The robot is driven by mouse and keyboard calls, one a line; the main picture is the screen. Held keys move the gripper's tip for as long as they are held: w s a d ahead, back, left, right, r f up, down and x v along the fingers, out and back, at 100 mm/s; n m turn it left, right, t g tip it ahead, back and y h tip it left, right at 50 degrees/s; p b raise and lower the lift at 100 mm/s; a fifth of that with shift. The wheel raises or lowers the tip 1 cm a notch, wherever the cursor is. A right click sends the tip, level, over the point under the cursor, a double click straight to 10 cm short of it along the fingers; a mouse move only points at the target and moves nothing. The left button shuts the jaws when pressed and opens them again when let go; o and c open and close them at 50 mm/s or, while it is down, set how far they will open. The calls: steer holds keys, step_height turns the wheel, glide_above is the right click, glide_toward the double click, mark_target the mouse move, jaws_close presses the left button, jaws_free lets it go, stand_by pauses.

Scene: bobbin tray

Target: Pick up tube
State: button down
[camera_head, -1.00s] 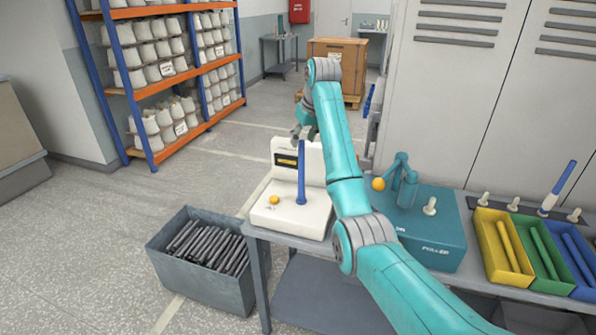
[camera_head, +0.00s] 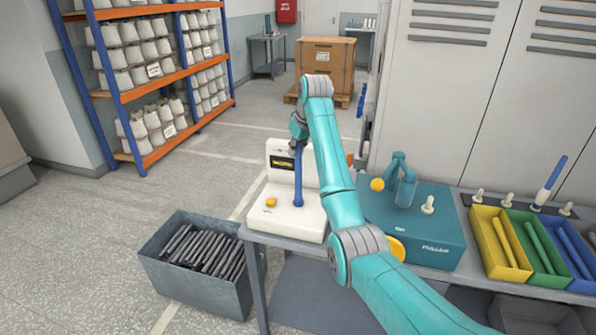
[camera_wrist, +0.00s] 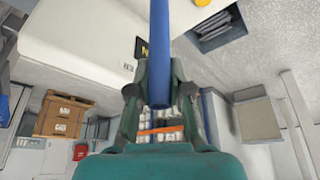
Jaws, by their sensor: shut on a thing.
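A blue tube (camera_head: 298,176) stands upright at the white machine (camera_head: 290,222), its lower end at the machine's flat top. I cannot tell whether that end is touching or just clear of it. My gripper (camera_head: 298,138) is at the tube's upper end, small and partly behind my arm in the head view. In the wrist view my gripper (camera_wrist: 160,92) is shut on the tube (camera_wrist: 160,45), with one finger on each side of it.
A teal machine (camera_head: 425,235) stands close on the right. Yellow, green and blue trays (camera_head: 576,262) hold tubes farther right. A grey bin (camera_head: 185,285) of dark tubes stands on the floor at left. Shelves of white bobbins (camera_head: 160,70) stand behind, with clear floor between.

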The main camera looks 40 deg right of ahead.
step_height(320, 180, up, 10)
steer(key=shift+r, duration=0.1)
stand_by(0.4)
